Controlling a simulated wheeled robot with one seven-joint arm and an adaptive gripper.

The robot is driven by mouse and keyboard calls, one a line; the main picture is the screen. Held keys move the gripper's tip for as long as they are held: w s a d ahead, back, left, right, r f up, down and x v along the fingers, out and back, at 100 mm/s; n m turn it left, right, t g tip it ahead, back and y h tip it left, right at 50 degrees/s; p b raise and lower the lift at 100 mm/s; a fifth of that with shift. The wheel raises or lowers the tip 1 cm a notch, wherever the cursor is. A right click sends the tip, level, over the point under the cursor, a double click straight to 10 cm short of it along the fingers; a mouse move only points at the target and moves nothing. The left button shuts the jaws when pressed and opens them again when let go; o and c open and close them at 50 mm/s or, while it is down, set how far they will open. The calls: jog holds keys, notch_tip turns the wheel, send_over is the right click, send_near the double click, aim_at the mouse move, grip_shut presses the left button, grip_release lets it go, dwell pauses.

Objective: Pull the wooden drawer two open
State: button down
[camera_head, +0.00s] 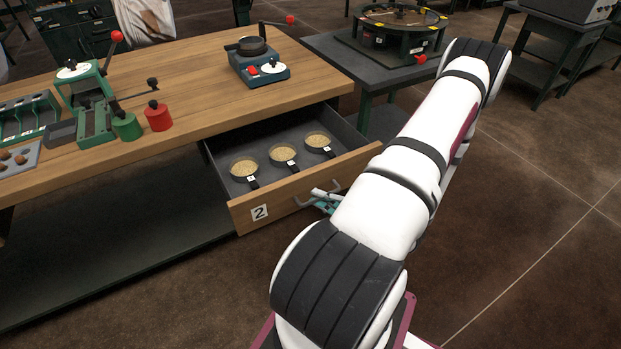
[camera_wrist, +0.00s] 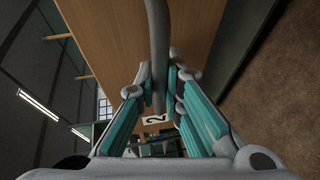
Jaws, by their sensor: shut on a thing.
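The wooden drawer two (camera_head: 290,198) stands well out from under the wooden workbench, with its label "2" on the front. Its grey metal handle (camera_head: 318,195) sits on the middle of the front and also runs down the middle of the wrist view (camera_wrist: 158,50). My gripper (camera_head: 326,203) is at the handle, shut on it, with the teal fingers on either side of the bar in the wrist view (camera_wrist: 162,88). My arm hides part of the handle's right side. Several small round pans with grainy contents, including one nearest the left (camera_head: 244,168), lie inside the drawer.
The workbench top (camera_head: 190,85) carries a green press (camera_head: 92,100), a red weight (camera_head: 158,115), a green weight (camera_head: 126,126) and a scale-like device (camera_head: 258,62). A dark table (camera_head: 345,50) stands to the right. The floor (camera_head: 520,230) on the right is clear.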

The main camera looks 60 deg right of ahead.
jog(key=shift+s+a, duration=0.55)
jog(key=shift+s, duration=0.35)
jog(key=shift+s+a, duration=0.5)
jog(key=shift+s, duration=0.35)
jog(key=c, duration=2)
grip_release()
jog(key=shift+o, duration=0.2)
jog(key=v, duration=1.2)
jog(key=shift+w+d+r, duration=0.1)
